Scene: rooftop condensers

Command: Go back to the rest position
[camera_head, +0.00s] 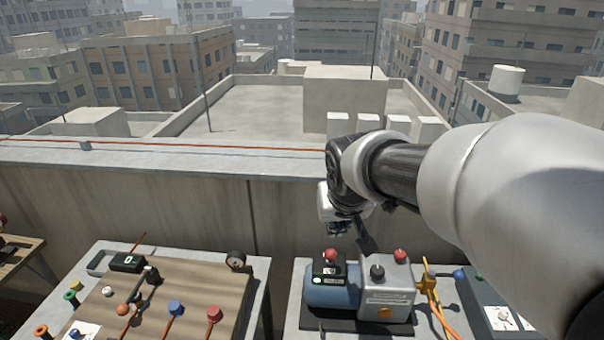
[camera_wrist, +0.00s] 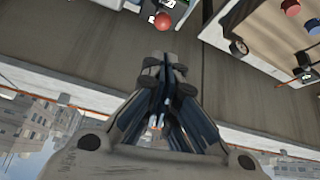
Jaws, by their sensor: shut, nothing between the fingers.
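My gripper (camera_head: 338,228) hangs at the end of my arm, above and behind the machine with the blue tank (camera_head: 332,293) in the head view. In the wrist view my gripper (camera_wrist: 165,68) shows its fingers together with nothing between them. It is apart from the things on the benches. The machine has a grey box (camera_head: 386,285) with a black knob (camera_head: 377,271) and a red knob (camera_head: 400,256). A red button (camera_head: 330,255) sits on a small black box beside it; a red button also shows in the wrist view (camera_wrist: 163,21).
A wooden board (camera_head: 190,285) with coloured knobs and a gauge (camera_head: 235,260) lies on the left bench. Orange hoses (camera_head: 436,300) run right of the machine. A concrete parapet (camera_head: 140,205) runs behind the benches. A gap separates the two benches.

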